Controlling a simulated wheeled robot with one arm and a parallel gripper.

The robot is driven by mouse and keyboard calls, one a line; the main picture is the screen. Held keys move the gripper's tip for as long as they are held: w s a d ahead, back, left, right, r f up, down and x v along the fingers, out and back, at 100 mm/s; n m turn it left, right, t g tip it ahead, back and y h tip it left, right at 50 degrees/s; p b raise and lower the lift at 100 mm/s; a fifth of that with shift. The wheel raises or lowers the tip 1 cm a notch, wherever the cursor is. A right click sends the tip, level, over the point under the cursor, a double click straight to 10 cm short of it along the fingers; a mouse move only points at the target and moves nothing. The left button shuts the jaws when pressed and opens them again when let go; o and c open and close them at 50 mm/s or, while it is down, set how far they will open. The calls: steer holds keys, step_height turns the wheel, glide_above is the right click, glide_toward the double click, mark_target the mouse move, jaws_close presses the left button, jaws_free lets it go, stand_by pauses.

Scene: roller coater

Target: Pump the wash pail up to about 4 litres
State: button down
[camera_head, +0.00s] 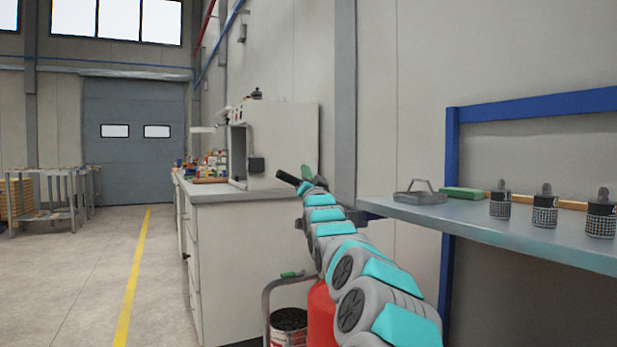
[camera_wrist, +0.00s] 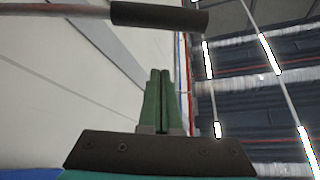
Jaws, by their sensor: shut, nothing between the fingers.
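My gripper (camera_head: 307,172) is raised at the end of my arm in the head view, its green fingers pointing up. In the wrist view the fingers (camera_wrist: 160,72) are together with nothing between them. A black handle grip (camera_head: 288,178) is just left of the gripper in the head view. In the wrist view the black grip (camera_wrist: 160,17), on a thin metal rod, lies across beyond the fingertips, apart from them. A red drum (camera_head: 320,315) stands low behind my arm, mostly hidden. A red and white container (camera_head: 284,338) with a dark top is beside it; I cannot tell its contents or level.
A grey bent pipe (camera_head: 267,310) with a green piece rises beside the container. A white cabinet bench (camera_head: 245,250) stands behind. At right, a shelf (camera_head: 470,222) holds a grey handled tray (camera_head: 420,196) and dark bottles (camera_head: 545,208).

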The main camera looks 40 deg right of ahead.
steer(key=shift+w+d+f, duration=0.1)
steer(key=shift+w+f, duration=0.1)
steer(key=shift+w, duration=0.55)
steer(key=shift+w+d+f, duration=0.1)
steer(key=shift+w+f, duration=0.15)
steer(key=shift+w, duration=0.55)
steer(key=shift+w+f, duration=0.2)
steer(key=shift+w, duration=0.55)
steer(key=shift+f, duration=0.1)
steer(key=a+f+n+t+y+b, duration=0.3)
steer(key=f+n+y+b, duration=0.2)
steer(key=f+n, duration=0.6)
steer(key=shift+w+a+f+n+y, duration=0.35)
steer(key=shift+f+y, duration=0.95)
steer(key=shift+f, duration=1.85)
steer(key=shift+w+d+f, duration=0.1)
steer(key=shift+d+f, duration=0.1)
steer(key=v, duration=0.7)
steer(key=shift+s+a+r, duration=0.15)
steer(key=shift+s+r, duration=0.15)
steer(key=shift+s, duration=0.15)
